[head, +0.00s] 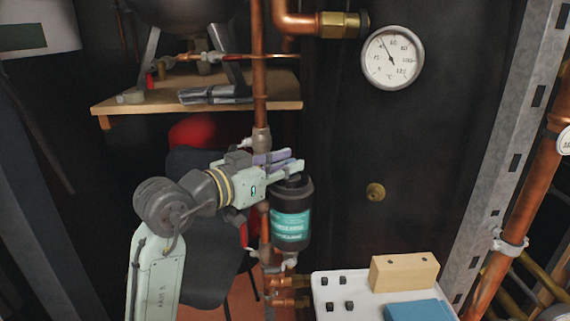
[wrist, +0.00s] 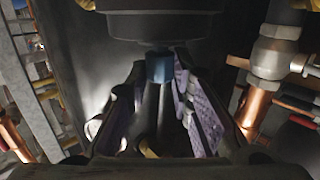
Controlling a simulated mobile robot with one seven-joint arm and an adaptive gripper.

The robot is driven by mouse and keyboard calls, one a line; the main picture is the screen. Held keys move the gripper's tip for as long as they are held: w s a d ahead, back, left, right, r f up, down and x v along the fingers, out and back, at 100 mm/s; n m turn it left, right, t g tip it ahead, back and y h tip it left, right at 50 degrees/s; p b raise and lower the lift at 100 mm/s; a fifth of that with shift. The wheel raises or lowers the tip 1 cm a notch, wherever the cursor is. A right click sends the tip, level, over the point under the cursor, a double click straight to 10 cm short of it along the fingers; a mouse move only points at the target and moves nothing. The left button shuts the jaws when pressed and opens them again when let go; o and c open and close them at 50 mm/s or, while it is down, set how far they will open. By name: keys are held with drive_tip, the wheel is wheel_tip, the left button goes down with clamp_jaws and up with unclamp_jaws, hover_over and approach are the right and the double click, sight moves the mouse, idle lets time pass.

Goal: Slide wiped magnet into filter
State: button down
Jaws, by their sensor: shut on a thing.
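The filter (head: 291,222) is a black canister with a teal label, mounted upright on the copper pipe in the head view. Its dark body (wrist: 160,25) also fills the top middle of the wrist view. My gripper (head: 296,165) is level with the filter's top, its fingers reaching over it from the left. In the wrist view my gripper (wrist: 158,72) is shut, its purple pads on either side of a small blue cylinder, the magnet (wrist: 159,67). The magnet's end is close to the dark body; I cannot tell whether it is inside. The magnet is hidden in the head view.
A white tray (head: 361,311) at the lower right holds a wooden block (head: 404,272), a blue cloth (head: 420,311) and several small black pieces. A wooden shelf (head: 215,95) stands behind. A vertical copper pipe (head: 260,70) runs close to my gripper. A round gauge (head: 392,57) hangs upper right.

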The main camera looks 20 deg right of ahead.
drive_tip(key=shift+f, duration=0.3)
idle(0.4)
drive_tip(key=shift+f+b, duration=0.75)
drive_tip(key=shift+s+f, duration=0.1)
drive_tip(key=c, duration=1.5)
unclamp_jaws()
drive_tip(key=shift+o, duration=0.8)
